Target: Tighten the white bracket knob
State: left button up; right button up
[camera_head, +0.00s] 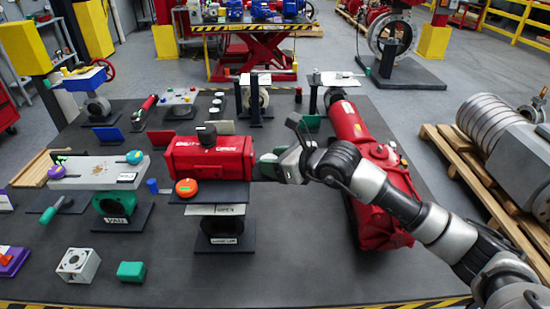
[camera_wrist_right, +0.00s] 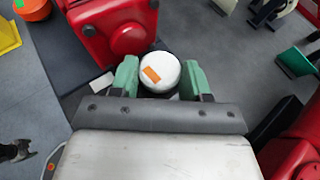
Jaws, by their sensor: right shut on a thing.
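The white bracket knob (camera_wrist_right: 160,72) has a round white top with an orange mark and a dark lower part, in the right wrist view. My right gripper (camera_wrist_right: 160,80) has its green fingers on both sides of the knob and is shut on it. In the head view my right gripper (camera_head: 268,165) is beside the right end of the red valve actuator (camera_head: 208,158), which stands on a bracket over a black valve base (camera_head: 222,232). The knob cannot be made out in the head view. The actuator's red end also shows in the right wrist view (camera_wrist_right: 122,35). My left gripper is not in view.
A large red actuator (camera_head: 372,170) lies right of the gripper, under my right arm. A second valve assembly with a grey plate (camera_head: 98,172) stands at the left. A white block (camera_head: 78,265) and a green block (camera_head: 131,271) lie at the front left. The front middle of the table is clear.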

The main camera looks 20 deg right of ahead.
dwell(0.3)
jog(key=o, duration=0.8)
jog(key=shift+o, duration=0.6)
jog(key=shift+d, duration=0.1)
